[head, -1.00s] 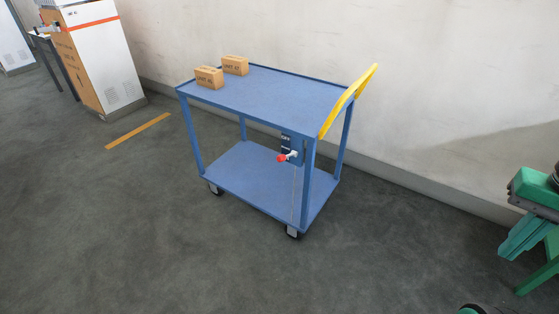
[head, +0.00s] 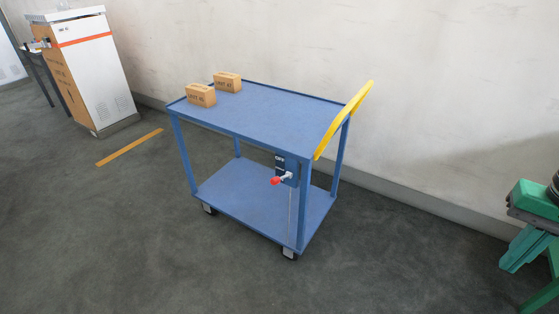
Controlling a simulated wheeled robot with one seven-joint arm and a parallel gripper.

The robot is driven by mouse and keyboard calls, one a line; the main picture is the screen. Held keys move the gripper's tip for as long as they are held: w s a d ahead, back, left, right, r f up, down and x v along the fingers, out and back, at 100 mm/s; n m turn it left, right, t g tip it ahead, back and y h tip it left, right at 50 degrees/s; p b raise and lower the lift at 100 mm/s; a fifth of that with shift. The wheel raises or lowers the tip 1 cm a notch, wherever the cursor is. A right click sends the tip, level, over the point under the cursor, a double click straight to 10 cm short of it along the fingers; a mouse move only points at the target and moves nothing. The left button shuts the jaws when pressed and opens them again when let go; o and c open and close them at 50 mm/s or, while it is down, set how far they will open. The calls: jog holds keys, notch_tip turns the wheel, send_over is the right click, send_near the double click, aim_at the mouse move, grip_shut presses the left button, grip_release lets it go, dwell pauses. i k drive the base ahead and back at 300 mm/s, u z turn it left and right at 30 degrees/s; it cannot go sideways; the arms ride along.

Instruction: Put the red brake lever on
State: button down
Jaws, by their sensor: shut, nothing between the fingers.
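The brake lever has a red knob (head: 275,181) on a short pale stem (head: 287,176). It is mounted on a dark blue plate (head: 292,170) beside the near right leg of the blue cart (head: 268,112), below the top deck. The knob points left and slightly down from its pivot. A small dark label (head: 279,159) with white lettering, which looks like OFF, sits above the lever; a second label below it is too small to read. A thin rod or cable runs down from the plate. My gripper is not in view.
Two cardboard boxes (head: 201,95) (head: 227,82) stand on the cart's top deck. A yellow handle (head: 344,120) rises at its right end. The wall is behind. A green stand-like object (head: 535,200) is at the right edge. The floor before the cart is clear.

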aim_at(276, 180)
jog(key=u, duration=0.2)
jog(key=i, duration=1.2)
jog(key=u, duration=0.1)
